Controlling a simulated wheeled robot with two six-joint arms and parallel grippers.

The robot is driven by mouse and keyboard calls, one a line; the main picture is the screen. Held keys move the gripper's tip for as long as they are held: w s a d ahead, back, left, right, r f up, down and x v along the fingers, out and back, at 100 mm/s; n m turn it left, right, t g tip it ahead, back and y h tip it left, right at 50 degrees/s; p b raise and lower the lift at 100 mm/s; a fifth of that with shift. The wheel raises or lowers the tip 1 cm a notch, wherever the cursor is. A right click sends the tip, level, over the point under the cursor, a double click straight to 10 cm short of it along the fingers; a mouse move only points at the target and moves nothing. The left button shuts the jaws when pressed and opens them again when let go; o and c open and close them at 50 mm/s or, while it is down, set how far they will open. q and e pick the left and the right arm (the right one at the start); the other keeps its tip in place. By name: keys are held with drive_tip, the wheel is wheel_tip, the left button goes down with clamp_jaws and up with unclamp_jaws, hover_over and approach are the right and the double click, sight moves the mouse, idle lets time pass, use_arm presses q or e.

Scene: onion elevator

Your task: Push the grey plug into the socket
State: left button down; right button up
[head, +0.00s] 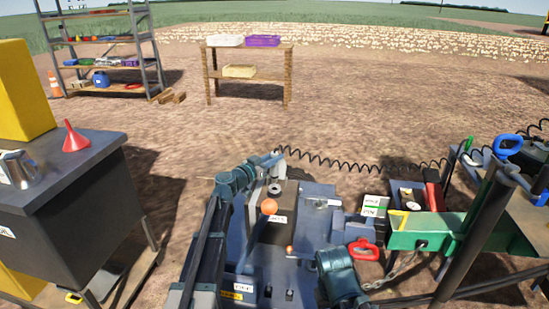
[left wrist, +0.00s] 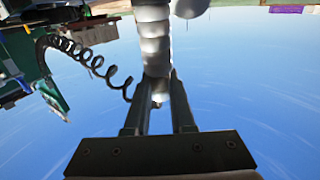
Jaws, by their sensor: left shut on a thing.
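My left gripper (head: 275,160) is at the far end of my left arm, above the back of the machine deck. In the left wrist view its two fingers (left wrist: 158,100) are shut on the grey plug (left wrist: 153,45), a pale grey ribbed body. A black coiled cable (left wrist: 85,55) hangs beside the fingers; in the head view the coiled cable (head: 350,163) runs from the gripper to the right. The plug is too small to make out well in the head view. I cannot make out the socket with certainty. My right gripper is not in view.
A dark box with a black ring (head: 275,189) and an orange knob (head: 269,207) stand on the deck below. A green tray (head: 440,233) and a red handle (head: 363,249) are at the right. A grey cabinet (head: 70,190) with a red funnel (head: 75,137) stands at the left.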

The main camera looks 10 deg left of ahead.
sight(272, 170)
use_arm(q)
drive_tip(key=shift+f+b, duration=2.55)
drive_tip(key=shift+f, duration=0.05)
idle(0.5)
drive_tip(key=c, duration=0.7)
unclamp_jaws()
drive_tip(key=shift+r, duration=0.1)
drive_tip(key=shift+o, duration=0.2)
drive_tip(key=o, duration=0.4)
drive_tip(key=shift+r+p, duration=3.5)
drive_tip(key=shift+p, duration=0.1)
